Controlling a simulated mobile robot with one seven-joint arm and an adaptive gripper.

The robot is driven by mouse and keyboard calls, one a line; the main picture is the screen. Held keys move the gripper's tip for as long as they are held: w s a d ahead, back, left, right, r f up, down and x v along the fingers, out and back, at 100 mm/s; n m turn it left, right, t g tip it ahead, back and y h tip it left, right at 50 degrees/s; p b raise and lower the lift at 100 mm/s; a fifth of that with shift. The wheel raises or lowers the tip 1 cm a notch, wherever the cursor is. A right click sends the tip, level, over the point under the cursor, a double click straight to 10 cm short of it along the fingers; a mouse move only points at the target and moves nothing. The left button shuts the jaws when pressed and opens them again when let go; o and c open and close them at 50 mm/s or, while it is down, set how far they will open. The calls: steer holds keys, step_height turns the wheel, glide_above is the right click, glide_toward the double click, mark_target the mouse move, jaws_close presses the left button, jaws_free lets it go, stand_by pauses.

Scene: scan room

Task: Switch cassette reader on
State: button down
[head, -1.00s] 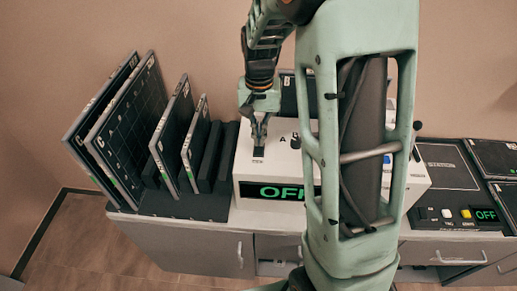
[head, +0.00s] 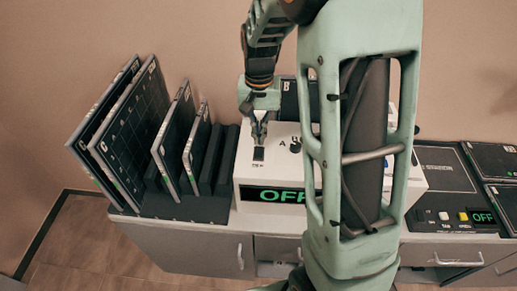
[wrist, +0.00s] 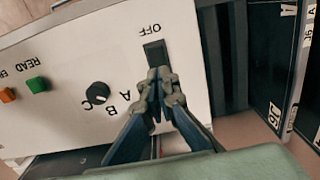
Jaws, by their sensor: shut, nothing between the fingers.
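The cassette reader (head: 243,172) is a white box on the counter, partly hidden behind my arm. Its front display (head: 275,194) reads OFF in green. A black rocker switch (head: 259,154) is on its top at the left; in the wrist view the switch (wrist: 154,52) has OFF printed beside it. My gripper (head: 260,140) is shut and empty, just above the switch. In the wrist view its fingertips (wrist: 159,82) overlap one end of the switch; whether they touch it I cannot tell. A dial (wrist: 99,93) marked A, B, C is beside it.
A rack (head: 180,204) with several upright dark cassettes (head: 126,130) stands left of the reader. Green (wrist: 37,84) and orange (wrist: 7,95) buttons are on the reader's top. A dark station panel (head: 445,170) is at the right.

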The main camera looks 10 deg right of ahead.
mark_target(260, 149)
steer(key=shift+r+p, duration=1.35)
steer(key=shift+r, duration=0.75)
